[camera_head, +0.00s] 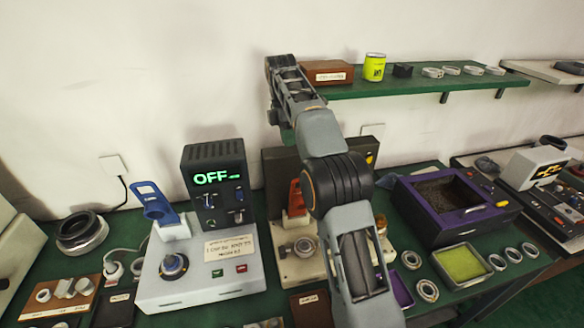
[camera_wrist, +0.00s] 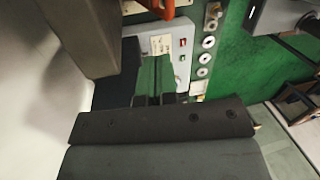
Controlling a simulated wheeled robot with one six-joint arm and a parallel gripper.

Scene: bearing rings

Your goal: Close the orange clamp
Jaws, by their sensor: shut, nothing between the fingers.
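The orange clamp (camera_head: 296,199) stands upright at the back of a cream fixture (camera_head: 289,262) in the middle of the bench, partly hidden by my arm. In the wrist view an orange curved piece (camera_wrist: 162,9), apparently the clamp, is cut off by the top edge. My gripper (camera_wrist: 154,62) has green fingers that are together with nothing between them. In the head view the green fingers (camera_head: 287,133) show in part behind my arm, above and behind the clamp, apart from it.
A grey machine (camera_head: 205,282) with a blue lever (camera_head: 152,203) and an "OFF" display stands left of the fixture. A purple-edged box (camera_head: 412,205) and a green tray (camera_head: 438,265) are to the right. A green shelf (camera_head: 420,86) with rings and a yellow can (camera_head: 374,66) runs along the wall.

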